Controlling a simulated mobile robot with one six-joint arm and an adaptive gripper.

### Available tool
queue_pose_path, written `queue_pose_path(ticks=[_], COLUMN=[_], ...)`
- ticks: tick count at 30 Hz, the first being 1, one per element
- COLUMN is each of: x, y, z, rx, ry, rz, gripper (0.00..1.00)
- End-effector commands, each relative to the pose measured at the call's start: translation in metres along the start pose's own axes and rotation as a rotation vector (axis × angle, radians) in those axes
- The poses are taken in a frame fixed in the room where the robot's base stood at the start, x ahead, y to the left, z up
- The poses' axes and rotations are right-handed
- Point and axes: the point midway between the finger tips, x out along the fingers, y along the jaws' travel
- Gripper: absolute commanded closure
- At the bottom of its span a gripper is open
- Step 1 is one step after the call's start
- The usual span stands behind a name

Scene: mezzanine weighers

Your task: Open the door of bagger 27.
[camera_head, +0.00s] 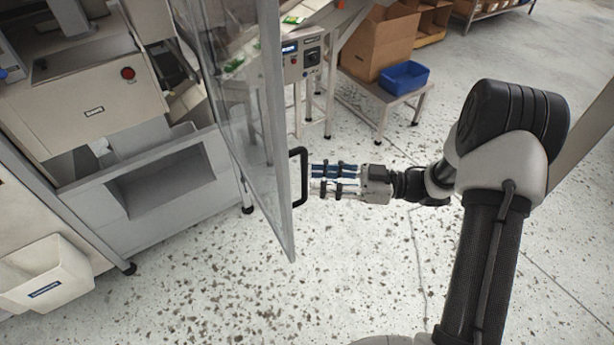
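A clear door panel (262,172) stands out from the grey machine at the left, seen at a steep angle. Its black bar handle (303,178) is on the right side of the panel, near its outer edge. My gripper (314,179) comes from the right, level with the middle of the handle. Its two fingers are apart with a gap between them, and nothing shows in the gap. The fingertips are just right of the handle bar; whether they touch it I cannot tell. No number 27 is readable on the machine (90,95).
A white bin (45,272) hangs at the lower left. A control box (301,58) on a steel stand is behind the door. The speckled floor below the gripper is clear.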

Motion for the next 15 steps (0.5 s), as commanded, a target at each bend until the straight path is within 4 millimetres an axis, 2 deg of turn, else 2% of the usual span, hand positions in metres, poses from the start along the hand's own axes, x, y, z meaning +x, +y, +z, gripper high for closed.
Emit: queue_pose_path(ticks=[3,7,10,15], x=[-0.028,-0.053,-0.066,-0.076], y=[0.001,0.000,0.000,-0.001], z=[0.000,0.000,0.000,0.001], rx=[0.001,0.000,0.001,0.002], ry=[-0.001,-0.001,0.000,-0.001], rz=[0.005,0.005,0.003,0.000], gripper=[0.67,0.67,0.67,0.67])
